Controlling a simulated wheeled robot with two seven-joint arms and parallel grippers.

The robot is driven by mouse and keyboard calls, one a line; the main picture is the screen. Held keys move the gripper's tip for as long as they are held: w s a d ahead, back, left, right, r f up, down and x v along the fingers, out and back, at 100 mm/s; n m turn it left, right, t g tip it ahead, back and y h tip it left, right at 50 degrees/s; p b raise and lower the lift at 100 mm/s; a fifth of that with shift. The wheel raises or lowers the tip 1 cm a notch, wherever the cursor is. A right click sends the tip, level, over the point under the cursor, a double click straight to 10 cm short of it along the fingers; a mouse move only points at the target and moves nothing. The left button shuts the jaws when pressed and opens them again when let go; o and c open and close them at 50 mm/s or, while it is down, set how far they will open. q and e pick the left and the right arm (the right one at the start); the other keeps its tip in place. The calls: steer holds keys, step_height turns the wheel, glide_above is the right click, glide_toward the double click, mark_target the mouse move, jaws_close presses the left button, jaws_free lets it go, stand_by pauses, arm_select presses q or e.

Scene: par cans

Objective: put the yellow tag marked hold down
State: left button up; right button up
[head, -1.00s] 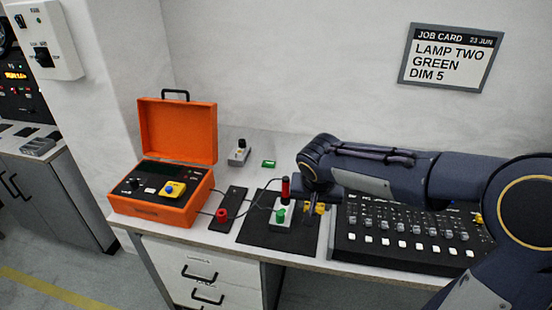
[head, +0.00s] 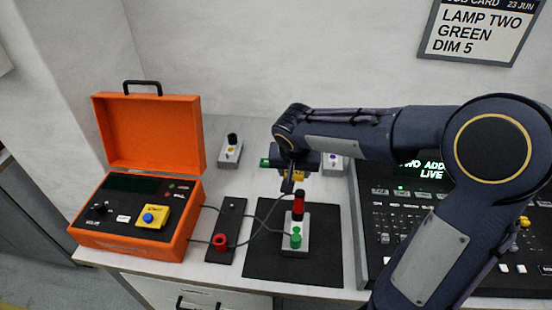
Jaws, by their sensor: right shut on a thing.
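My right gripper (head: 289,184) hangs over the back edge of the black mat, behind the red-and-green device, and is shut. A small yellow piece (head: 298,176) shows at its fingers and looks like the yellow tag. It is mostly hidden by the gripper, and no marking on it can be read. It appears held above the table. My left gripper is not in view.
The black mat (head: 262,261) bears a grey device with a red post (head: 298,206) and green knob. An open orange case (head: 135,248) stands left. A narrow black plate (head: 228,220) lies between. A small grey box (head: 230,150) stands behind. A black console (head: 385,225) is right.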

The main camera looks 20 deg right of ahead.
steer(key=w+d+f+p, duration=0.1)
steer(key=w+f, duration=0.2)
steer(key=w, duration=0.1)
steer(key=w+d+f+p, duration=0.1)
steer(key=w+d+f, duration=0.1)
steer(key=w+f, duration=0.1)
steer(key=w+d+f+p, duration=0.1)
steer(key=w+f, duration=0.2)
steer(key=w, duration=0.2)
steer(key=shift+w+d+f, duration=0.1)
steer(key=shift+w+d, duration=0.15)
steer(key=shift+w, duration=0.05)
steer(key=shift+w+d+f, duration=0.1)
steer(key=shift+w+f, duration=0.15)
steer(key=shift+f, duration=0.15)
step_height(320, 180, down, 3)
steer(key=shift+f, duration=0.1)
steer(key=shift+f, duration=0.15)
steer(key=o, duration=0.9)
steer(key=shift+o, duration=0.2)
